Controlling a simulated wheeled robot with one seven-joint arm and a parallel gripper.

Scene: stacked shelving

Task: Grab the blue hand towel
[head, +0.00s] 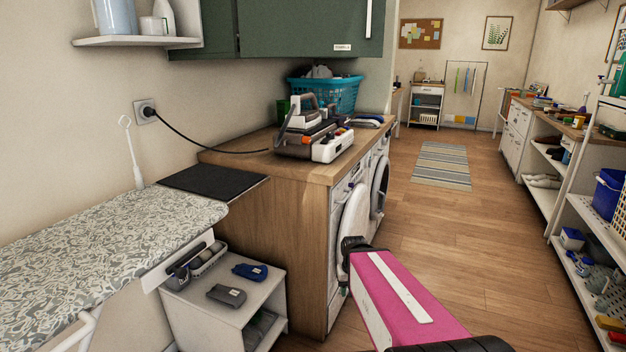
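A small folded dark blue cloth (250,271) with a pale label lies on top of the low white shelf unit (205,315), beside the ironing board. It looks like the blue hand towel. A similar grey folded cloth (226,295) lies just in front of it, apart from it. More folded cloths (365,121), one dark blue, lie at the back of the wooden counter; they are too small to identify. My pink arm link reaches in at the lower middle, right of the white unit. My gripper's fingers cannot be made out.
The patterned ironing board (100,240) fills the left. A steam iron station (315,135) and a teal laundry basket (335,92) stand on the wooden counter (285,168). Round-door washers sit below, close to my arm. Shelving lines the right; the floor (450,220) between is clear.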

